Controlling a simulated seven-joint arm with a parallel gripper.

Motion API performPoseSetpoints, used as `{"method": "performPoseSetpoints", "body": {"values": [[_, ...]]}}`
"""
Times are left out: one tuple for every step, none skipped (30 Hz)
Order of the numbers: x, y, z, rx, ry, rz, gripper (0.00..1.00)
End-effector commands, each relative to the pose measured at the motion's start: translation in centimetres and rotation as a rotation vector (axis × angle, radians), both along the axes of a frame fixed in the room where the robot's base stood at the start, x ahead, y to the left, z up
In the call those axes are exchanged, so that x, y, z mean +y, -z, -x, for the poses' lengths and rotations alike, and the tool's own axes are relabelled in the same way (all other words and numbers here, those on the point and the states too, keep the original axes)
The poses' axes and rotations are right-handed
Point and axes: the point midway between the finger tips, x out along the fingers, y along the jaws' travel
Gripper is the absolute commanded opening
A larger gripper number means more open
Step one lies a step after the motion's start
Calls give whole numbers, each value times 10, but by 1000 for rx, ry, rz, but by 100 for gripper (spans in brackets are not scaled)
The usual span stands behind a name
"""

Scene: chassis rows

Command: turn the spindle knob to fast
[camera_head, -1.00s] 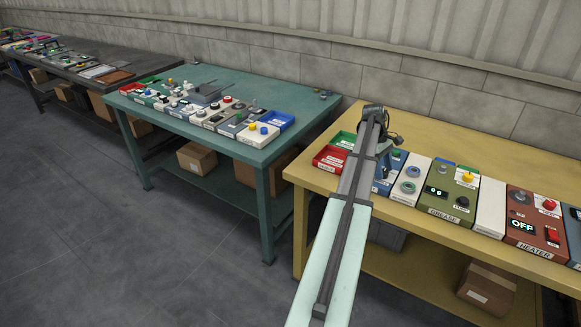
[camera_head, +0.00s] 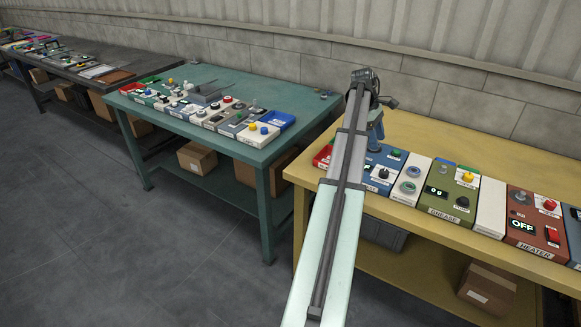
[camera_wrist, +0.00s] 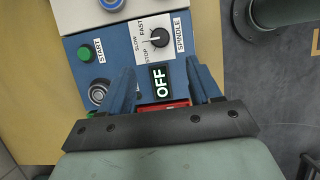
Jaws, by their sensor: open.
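The spindle knob (camera_wrist: 159,38) is black, on a white plate marked STOP, SLOW and FAST, on a blue panel (camera_wrist: 83,67). I cannot tell surely which mark it points at. In the head view the knob (camera_head: 384,174) shows small on the blue panel (camera_head: 397,164), right of my arm. My gripper (camera_wrist: 160,66) is open and empty over the panel, its blue fingers apart on either side of a lit OFF display (camera_wrist: 160,82). The knob lies just beyond the fingertips, not between them. In the head view my gripper (camera_head: 376,136) is partly hidden by my arm.
The blue panel also has a green START button (camera_wrist: 86,53) and a round metal part (camera_wrist: 98,92). A red part below the display is mostly hidden by my gripper. A white panel (camera_head: 409,182) adjoins it.

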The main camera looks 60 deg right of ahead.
Motion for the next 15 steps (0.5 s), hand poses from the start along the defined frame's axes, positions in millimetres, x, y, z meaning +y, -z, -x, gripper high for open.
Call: {"method": "performPoseSetpoints", "body": {"values": [[-1, -9, -4, 0, 0, 1, 63], [-1, -14, -6, 0, 0, 1, 63], [1, -15, -9, -1, -1, 1, 63], [4, -10, -14, -2, -4, 2, 63], [6, -7, -18, -3, -5, 3, 63], [8, -4, -23, -5, -8, 5, 63], [10, -2, -27, -7, -9, 8, 63], [12, 0, -31, -8, -10, 11, 63], [14, 3, -36, -10, -11, 14, 63], [15, 5, -40, -12, -13, 15, 63], [17, 8, -44, -13, -15, 18, 63], [19, 11, -50, -15, -17, 19, 63], [21, 13, -54, -16, -17, 21, 63], [23, 15, -57, -18, -18, 23, 63], [26, 18, -62, -20, -19, 26, 63]]}}
